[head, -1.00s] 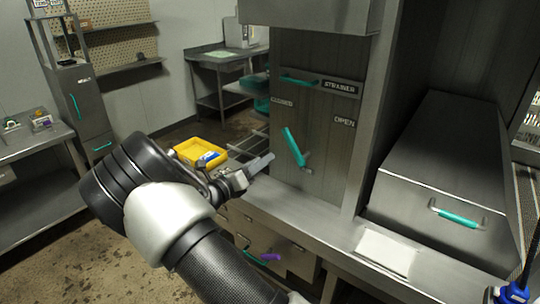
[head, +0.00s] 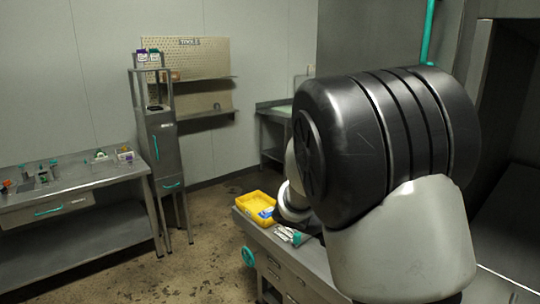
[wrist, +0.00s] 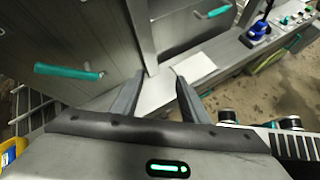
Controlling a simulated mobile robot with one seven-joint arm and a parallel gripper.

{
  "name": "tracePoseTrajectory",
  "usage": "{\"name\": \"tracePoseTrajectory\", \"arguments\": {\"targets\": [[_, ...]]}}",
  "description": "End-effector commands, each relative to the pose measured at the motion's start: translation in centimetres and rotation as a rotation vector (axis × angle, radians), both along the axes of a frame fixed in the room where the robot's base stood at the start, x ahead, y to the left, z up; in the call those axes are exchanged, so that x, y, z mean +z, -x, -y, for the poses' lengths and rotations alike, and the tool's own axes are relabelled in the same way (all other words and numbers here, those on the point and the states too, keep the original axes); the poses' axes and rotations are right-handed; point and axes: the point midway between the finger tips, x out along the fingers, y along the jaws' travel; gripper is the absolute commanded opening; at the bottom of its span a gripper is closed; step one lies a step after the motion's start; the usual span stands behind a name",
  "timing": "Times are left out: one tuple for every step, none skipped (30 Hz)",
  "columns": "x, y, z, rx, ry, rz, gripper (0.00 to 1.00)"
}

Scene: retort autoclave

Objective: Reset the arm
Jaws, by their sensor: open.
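My arm fills the right half of the head view, its large black joint and pale link close to the camera; my gripper is hidden behind it there. In the wrist view my gripper (wrist: 155,95) shows two dark fingers spread apart with nothing between them. Beyond the fingertips lie the steel counter and a white sheet or plate (wrist: 194,67). A teal handle (wrist: 68,71) on a steel panel is left of the fingers, apart from them. Another teal handle (wrist: 213,12) is at the top, farther off.
A yellow bin (head: 256,207) stands on the counter beside my arm. A steel workbench (head: 70,190) with small items and a narrow cabinet (head: 160,145) are at the left. Open floor (head: 205,235) lies between. A blue object (wrist: 259,29) is at the wrist view's upper right.

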Motion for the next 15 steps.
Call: {"name": "tracePoseTrajectory", "arguments": {"targets": [[1.6, 2.2, 0.2, -0.095, -0.111, 0.079, 0.41], [2.0, 3.4, 0.0, -0.152, -0.176, 0.124, 0.41], [2.8, 5.0, -0.3, -0.230, -0.261, 0.185, 0.41], [3.3, 6.2, -0.5, -0.288, -0.322, 0.229, 0.41], [3.8, 7.4, -0.9, -0.345, -0.382, 0.272, 0.41], [4.6, 8.9, -1.5, -0.421, -0.461, 0.329, 0.41], [5.2, 10.0, -2.0, -0.475, -0.519, 0.372, 0.41], [5.8, 11.0, -2.5, -0.532, -0.577, 0.415, 0.41], [6.7, 12.4, -3.2, -0.606, -0.651, 0.471, 0.41], [7.3, 13.4, -3.8, -0.660, -0.705, 0.512, 0.41], [7.9, 14.3, -4.4, -0.714, -0.759, 0.552, 0.41], [8.7, 15.5, -5.3, -0.784, -0.828, 0.604, 0.41], [9.3, 16.4, -5.9, -0.834, -0.878, 0.643, 0.41], [9.8, 17.1, -6.5, -0.882, -0.925, 0.677, 0.41], [10.4, 18.1, -7.3, -0.941, -0.982, 0.720, 0.41]]}}
